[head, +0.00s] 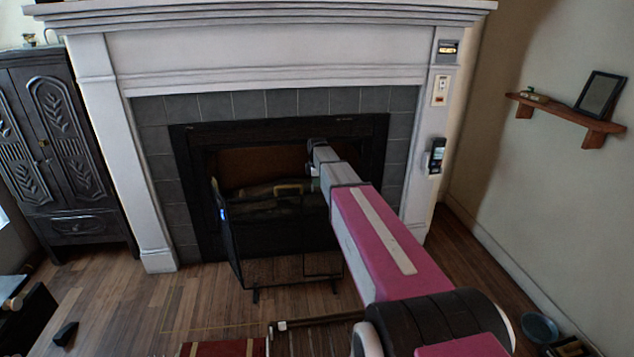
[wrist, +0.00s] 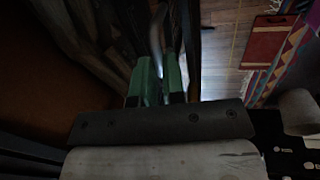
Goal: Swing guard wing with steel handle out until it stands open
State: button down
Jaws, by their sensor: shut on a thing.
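The dark fireplace guard (head: 285,268) stands on the floor in front of the fireplace opening, its panels set at angles to each other. My arm reaches over it and hides its right part. In the wrist view, the green fingers of my gripper (wrist: 160,75) are shut on a pale steel handle (wrist: 157,35), a slim bar that runs up from between them. Dark guard parts lie around the handle. In the head view the fingers and the handle are hidden behind my arm, and I cannot tell the wing's exact angle.
The white mantel (head: 290,55) and the grey tile surround enclose the opening. A dark cabinet (head: 60,150) stands at the left, and a wooden shelf (head: 565,115) hangs on the right wall. A red flat thing (head: 222,348) lies at the front.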

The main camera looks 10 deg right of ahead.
jog(key=w+d+m+h, duration=0.2)
jog(key=w+d+m, duration=0.4)
jog(key=w+m, duration=0.45)
jog(key=w+d+m+g, duration=0.1)
jog(key=d+m+g, duration=0.2)
jog(key=d+m, duration=0.8)
jog(key=shift+w+d+m, duration=0.2)
jog(key=shift+d+m, duration=0.15)
jog(key=shift+d, duration=1.35)
jog(key=c, duration=1.2)
grip_release()
